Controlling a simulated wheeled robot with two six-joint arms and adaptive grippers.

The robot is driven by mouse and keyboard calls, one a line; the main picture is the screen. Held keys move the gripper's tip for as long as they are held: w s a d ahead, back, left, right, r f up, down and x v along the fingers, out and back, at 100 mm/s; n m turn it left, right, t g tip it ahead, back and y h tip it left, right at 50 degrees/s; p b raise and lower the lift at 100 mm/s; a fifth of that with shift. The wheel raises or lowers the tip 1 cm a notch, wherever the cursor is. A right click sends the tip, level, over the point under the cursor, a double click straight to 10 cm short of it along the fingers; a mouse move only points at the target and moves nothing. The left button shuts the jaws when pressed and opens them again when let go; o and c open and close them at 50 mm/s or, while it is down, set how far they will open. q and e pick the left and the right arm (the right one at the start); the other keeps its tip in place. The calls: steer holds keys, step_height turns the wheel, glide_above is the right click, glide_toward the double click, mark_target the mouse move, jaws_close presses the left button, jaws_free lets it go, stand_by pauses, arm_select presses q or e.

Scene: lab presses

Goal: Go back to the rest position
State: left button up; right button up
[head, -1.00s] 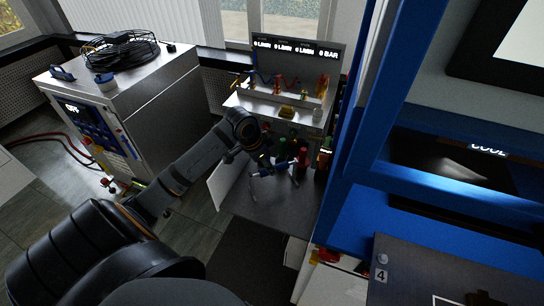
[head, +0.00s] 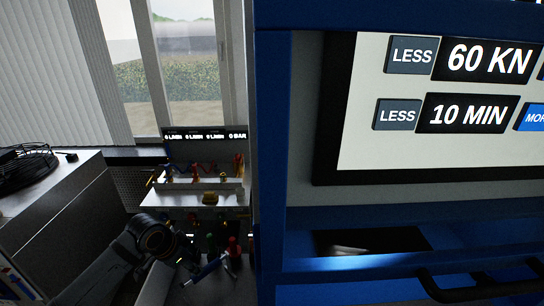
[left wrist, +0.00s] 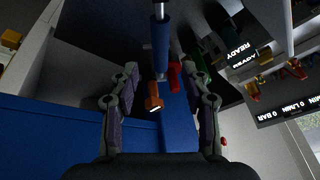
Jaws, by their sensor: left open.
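My left arm comes in from the lower left of the head view, and my left gripper (left wrist: 165,88) shows best in the left wrist view. Its two fingers stand wide apart with a gap between them. A blue rod (left wrist: 161,45) and an orange-brown piece (left wrist: 153,98) appear in that gap, with no finger seen touching them. How far they are from the fingers is hard to tell. In the head view a blue bar (head: 206,270) shows beside my dark wrist, low in front of the gas panel. My right gripper is not in view.
The blue press frame (head: 270,150) fills the right side, with a screen (head: 365,150) reading 60 KN and 10 MIN. The gas panel (head: 207,140) with several valves stands left of it. A metal cabinet (head: 60,200) with a black cable coil (head: 38,165) is at far left.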

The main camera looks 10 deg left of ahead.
arm_select(q)
steer(key=s+d+f+n+y, duration=0.1)
steer(key=s+d+f+n, duration=0.2)
steer(key=s+d, duration=0.35)
steer(key=s+d+f+n+y, duration=0.1)
steer(key=s+d+f+n, duration=0.2)
steer(key=s, duration=0.7)
steer(key=s+a+f+g+b, duration=0.15)
steer(key=f+b, duration=0.25)
steer(key=f, duration=1.3)
steer(key=s+a+f+g+b, duration=0.15)
steer(key=f+b, duration=0.25)
steer(key=f, duration=1.4)
steer(key=s+a+f+b, duration=0.1)
steer(key=s+f+b, duration=0.4)
steer(key=s+f, duration=1.2)
step_height(320, 180, down, 4)
steer(key=shift+s+a+f, duration=0.15)
steer(key=shift+s+a, duration=0.05)
steer(key=shift+s, duration=0.05)
